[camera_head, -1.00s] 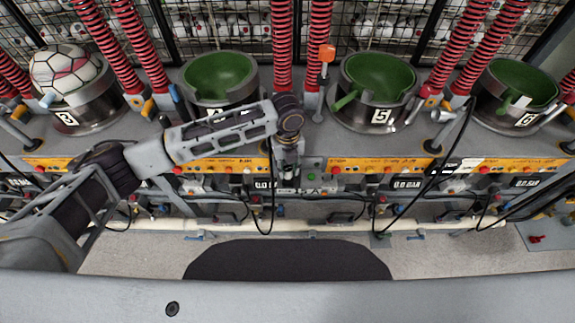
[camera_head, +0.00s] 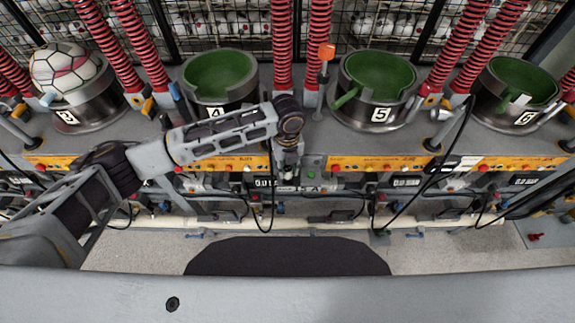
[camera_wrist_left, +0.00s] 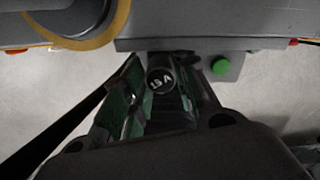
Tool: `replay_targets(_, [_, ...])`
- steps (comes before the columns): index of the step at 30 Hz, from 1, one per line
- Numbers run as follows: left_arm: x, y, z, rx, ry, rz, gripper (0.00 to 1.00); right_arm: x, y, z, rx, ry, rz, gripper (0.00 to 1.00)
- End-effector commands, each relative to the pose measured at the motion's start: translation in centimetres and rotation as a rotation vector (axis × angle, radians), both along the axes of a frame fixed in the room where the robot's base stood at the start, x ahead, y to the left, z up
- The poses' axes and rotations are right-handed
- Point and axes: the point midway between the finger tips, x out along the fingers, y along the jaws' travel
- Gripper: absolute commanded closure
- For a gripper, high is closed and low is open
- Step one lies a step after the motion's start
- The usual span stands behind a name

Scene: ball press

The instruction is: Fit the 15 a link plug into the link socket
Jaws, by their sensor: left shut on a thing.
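My left gripper (camera_head: 288,178) points down at the front of the bench, between the cups numbered 4 and 5. In the left wrist view, its green-padded fingers (camera_wrist_left: 160,100) are shut on the 15 A link plug (camera_wrist_left: 161,79), whose dark round end with white "15 A" lettering faces the camera. The plug is upright as far as I can see, close to the underside of the grey panel edge. The link socket cannot be made out; gripper and panel hide that spot, so I cannot tell whether the plug touches it. My right gripper is not in view.
A yellow control strip (camera_head: 385,163) with buttons runs along the bench front. A green button (camera_wrist_left: 221,66) sits right of the gripper. Black cables (camera_head: 270,205) hang below. Green cups (camera_head: 378,75), red springs (camera_head: 283,45) and an orange-topped lever (camera_head: 326,52) stand behind.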

Motion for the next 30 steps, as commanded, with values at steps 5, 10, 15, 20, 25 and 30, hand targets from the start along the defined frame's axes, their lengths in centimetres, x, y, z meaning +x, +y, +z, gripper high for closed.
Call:
replay_targets(5, [0.0,0.0,-0.4,0.0,0.001,0.0,0.95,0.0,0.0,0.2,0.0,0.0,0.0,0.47])
replay_targets(10, [0.0,0.0,-0.4,0.0,0.0,0.0,0.55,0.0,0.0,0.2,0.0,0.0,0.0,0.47])
replay_targets(15, [0.1,0.0,-0.4,-0.001,-0.001,0.001,0.46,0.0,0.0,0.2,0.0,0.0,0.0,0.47])
replay_targets(20, [0.1,0.0,-0.4,-0.001,-0.002,0.001,0.46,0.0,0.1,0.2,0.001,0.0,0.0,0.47])
replay_targets(25, [0.2,0.0,-0.2,-0.003,-0.005,0.002,0.46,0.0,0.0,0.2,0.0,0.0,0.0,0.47])
replay_targets(30, [0.3,0.0,0.8,-0.004,-0.006,0.003,0.46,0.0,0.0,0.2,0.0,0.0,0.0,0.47])
